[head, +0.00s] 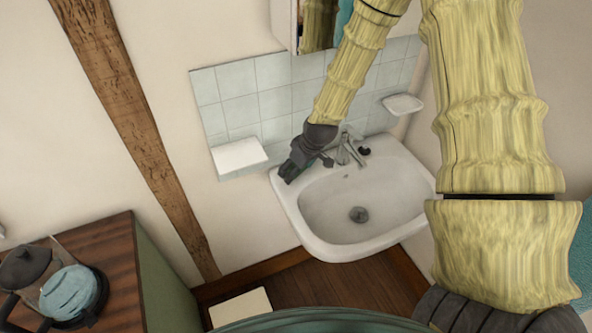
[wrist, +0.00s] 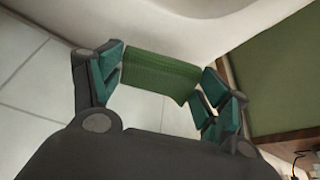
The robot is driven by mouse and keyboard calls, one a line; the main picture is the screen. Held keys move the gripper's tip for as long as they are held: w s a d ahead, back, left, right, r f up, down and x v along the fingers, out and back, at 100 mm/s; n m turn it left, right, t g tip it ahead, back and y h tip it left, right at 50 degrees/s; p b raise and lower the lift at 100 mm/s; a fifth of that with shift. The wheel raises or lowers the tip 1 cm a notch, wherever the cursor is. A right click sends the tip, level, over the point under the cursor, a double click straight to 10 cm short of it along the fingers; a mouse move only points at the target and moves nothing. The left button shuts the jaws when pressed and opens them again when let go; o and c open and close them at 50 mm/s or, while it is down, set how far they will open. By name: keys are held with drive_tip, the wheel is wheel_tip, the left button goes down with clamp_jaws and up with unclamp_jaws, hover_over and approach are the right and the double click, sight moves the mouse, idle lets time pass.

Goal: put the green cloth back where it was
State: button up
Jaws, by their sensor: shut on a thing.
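The green cloth (wrist: 160,72) lies between the two teal-padded fingers of my gripper (wrist: 161,84) in the wrist view. It looks like a small flat ribbed piece, and the gripper is shut on it. In the head view my gripper (head: 293,168) is over the left rim of the white washbasin (head: 320,243), just right of a small white shelf. I cannot make out the cloth clearly in the head view. Whether the cloth touches the basin or the tiles is not clear.
The small white shelf (head: 239,155) looks bare; another white ledge (head: 403,104) is at right. A tap (head: 345,152) stands behind the bowl. A mirror cabinet (head: 284,22) hangs above. A wooden-topped cabinet (head: 120,262) at lower left holds a dark pot and a blue item.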

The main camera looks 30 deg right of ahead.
drive_tip(key=shift+w+d+p, duration=0.25)
drive_tip(key=shift+w+p, duration=0.05)
drive_tip(key=shift+w, duration=0.15)
drive_tip(key=shift+s+a+f, duration=0.1)
drive_tip(key=shift+f, duration=0.35)
drive_tip(key=shift+f+p, duration=0.75)
drive_tip(key=shift+f, duration=0.6)
drive_tip(key=o, duration=1)
drive_tip(key=b+v, duration=0.4)
drive_tip(key=v, duration=0.8)
